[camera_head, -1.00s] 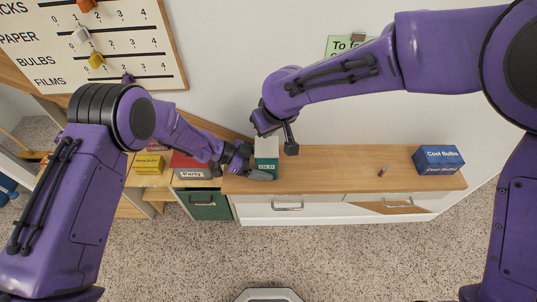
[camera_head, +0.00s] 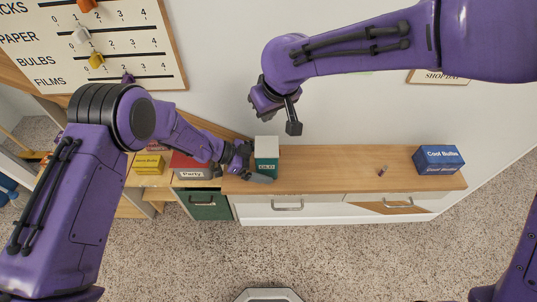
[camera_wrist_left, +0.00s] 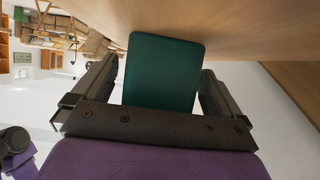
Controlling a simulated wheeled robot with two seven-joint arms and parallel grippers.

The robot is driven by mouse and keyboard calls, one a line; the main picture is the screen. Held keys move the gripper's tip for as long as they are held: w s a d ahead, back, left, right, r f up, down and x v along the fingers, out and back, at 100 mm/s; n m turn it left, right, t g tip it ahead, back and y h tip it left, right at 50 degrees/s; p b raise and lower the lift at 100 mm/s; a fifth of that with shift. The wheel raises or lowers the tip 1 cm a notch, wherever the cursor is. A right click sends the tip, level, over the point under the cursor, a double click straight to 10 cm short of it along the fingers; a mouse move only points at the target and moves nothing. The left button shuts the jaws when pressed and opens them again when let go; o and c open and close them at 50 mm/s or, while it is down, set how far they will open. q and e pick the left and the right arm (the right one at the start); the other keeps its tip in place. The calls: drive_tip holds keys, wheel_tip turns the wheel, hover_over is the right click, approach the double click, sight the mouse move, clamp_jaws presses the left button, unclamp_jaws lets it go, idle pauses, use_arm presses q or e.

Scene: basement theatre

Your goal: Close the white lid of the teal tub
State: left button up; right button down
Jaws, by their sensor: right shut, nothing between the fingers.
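The teal tub (camera_head: 266,171) stands upright at the left end of the wooden cabinet top, with a label on its front. My left gripper (camera_head: 253,174) is at the tub's left side, low down. In the left wrist view the tub's plain teal wall (camera_wrist_left: 162,72) lies between the two fingers, which appear to press on it. My right gripper (camera_head: 293,128) is shut and empty, above and to the right of the lid, apart from it.
A blue Cool Bulbs box (camera_head: 438,160) stands at the cabinet's right end. A small reddish item (camera_head: 382,171) lies on the wooden top (camera_head: 335,165), otherwise clear there. A red Party box (camera_head: 190,167) and a yellow box (camera_head: 149,164) stand left of the tub.

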use_arm(q)
drive_tip(key=v, duration=1.2)
